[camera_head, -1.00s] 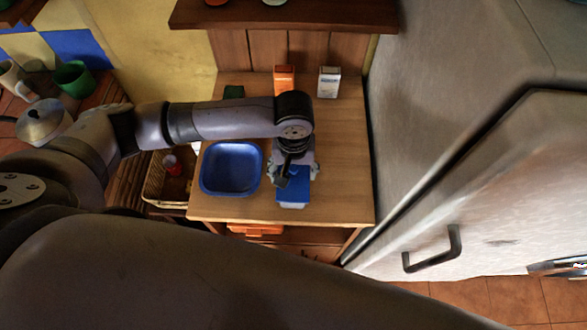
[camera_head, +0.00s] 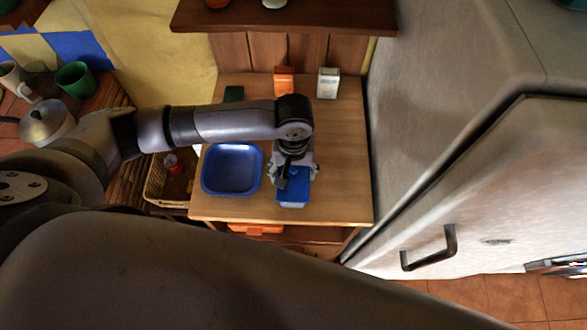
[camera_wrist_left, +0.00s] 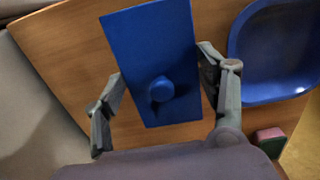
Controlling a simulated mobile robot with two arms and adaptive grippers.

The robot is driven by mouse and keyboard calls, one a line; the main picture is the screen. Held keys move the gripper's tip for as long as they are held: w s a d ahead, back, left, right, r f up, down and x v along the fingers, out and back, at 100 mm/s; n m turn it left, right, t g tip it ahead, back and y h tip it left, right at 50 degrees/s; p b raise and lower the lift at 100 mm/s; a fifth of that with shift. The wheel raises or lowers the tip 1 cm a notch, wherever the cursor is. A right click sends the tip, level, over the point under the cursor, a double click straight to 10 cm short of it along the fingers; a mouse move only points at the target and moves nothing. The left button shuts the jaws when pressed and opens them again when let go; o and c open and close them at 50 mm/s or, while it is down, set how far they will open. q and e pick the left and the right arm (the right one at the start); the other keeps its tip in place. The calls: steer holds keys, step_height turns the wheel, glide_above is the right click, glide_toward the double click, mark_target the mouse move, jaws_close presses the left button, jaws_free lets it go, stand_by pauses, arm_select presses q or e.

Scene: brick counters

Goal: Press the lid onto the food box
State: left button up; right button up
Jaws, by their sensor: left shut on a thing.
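A blue rectangular lid (camera_wrist_left: 150,45) with a round knob (camera_wrist_left: 161,88) fills the middle of the left wrist view. My left gripper (camera_wrist_left: 162,70) has one finger on each side of it and is shut on it. In the head view my left gripper (camera_head: 294,172) points down over the right of the counter, with the blue lid (camera_head: 293,186) at its fingers. A lighter blue face, seemingly the food box (camera_head: 292,204), shows just below the lid's front edge. The box is mostly hidden, so I cannot tell how fully the lid sits on it. My right gripper is not in view.
A blue tray (camera_head: 204,180) lies left of the gripper on the wooden counter (camera_head: 340,190). An orange carton (camera_head: 284,80) and a white carton (camera_head: 328,83) stand at the back. A fridge (camera_head: 480,180) borders the right. A basket (camera_head: 155,190) is at the left.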

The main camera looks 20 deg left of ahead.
arm_select(q)
steer(key=o, duration=1.1)
steer(key=shift+o, duration=0.4)
steer(key=shift+o, duration=0.8)
steer(key=shift+r, duration=0.1)
